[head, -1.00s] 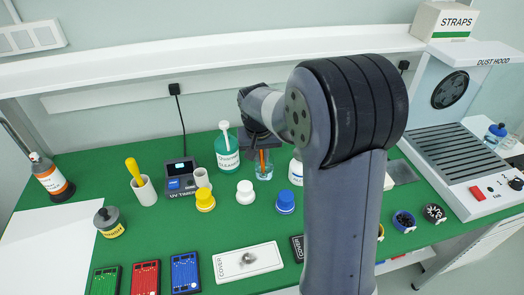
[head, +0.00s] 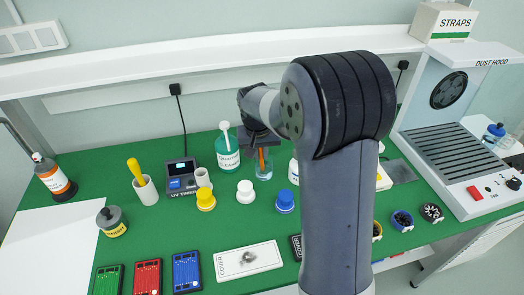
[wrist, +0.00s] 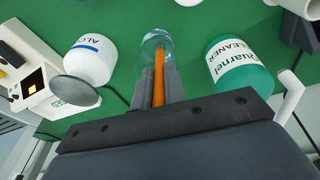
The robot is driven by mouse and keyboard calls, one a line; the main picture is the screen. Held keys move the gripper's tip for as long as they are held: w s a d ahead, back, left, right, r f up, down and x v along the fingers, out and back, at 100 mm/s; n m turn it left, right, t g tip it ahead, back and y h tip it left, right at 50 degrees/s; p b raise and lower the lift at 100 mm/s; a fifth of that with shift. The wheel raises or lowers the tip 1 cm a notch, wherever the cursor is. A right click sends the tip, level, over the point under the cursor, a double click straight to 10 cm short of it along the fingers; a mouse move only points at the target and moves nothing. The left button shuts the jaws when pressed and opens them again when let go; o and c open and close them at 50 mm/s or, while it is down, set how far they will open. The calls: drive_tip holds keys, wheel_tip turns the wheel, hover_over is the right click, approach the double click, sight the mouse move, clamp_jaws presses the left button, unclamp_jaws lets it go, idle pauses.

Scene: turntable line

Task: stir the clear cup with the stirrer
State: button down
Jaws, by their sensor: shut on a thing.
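The clear cup (head: 263,168) stands on the green mat, in front of the shelf and to the right of the green cleaner bottle. It also shows in the wrist view (wrist: 154,41). The orange stirrer (wrist: 158,75) reaches down into the cup, and its orange shaft shows in the head view (head: 262,157). My gripper (wrist: 158,92) is shut on the stirrer above the cup. The stirrer's lower end lies inside the cup; I cannot tell whether it touches the wall or bottom.
The green cleaner bottle (head: 227,152) stands close to the cup's left. The white ALC bottle (wrist: 90,58) is close on the other side. Yellow (head: 205,199), white (head: 245,190) and blue (head: 285,201) capped pots stand in front. The UV timer (head: 181,177) is further left.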

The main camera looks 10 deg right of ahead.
drive_tip(key=shift+w+d, duration=0.15)
drive_tip(key=shift+d, duration=0.1)
drive_tip(key=shift+p+v, duration=2.7)
drive_tip(key=shift+v, duration=1.25)
drive_tip(key=shift+r, duration=0.1)
drive_tip(key=p+v, duration=0.2)
drive_tip(key=v, duration=0.1)
drive_tip(key=p+v, duration=0.1)
drive_tip(key=p, duration=0.1)
drive_tip(key=shift+w+d+r, duration=0.2)
drive_tip(key=shift+w+r, duration=0.1)
drive_tip(key=shift+r, duration=0.15)
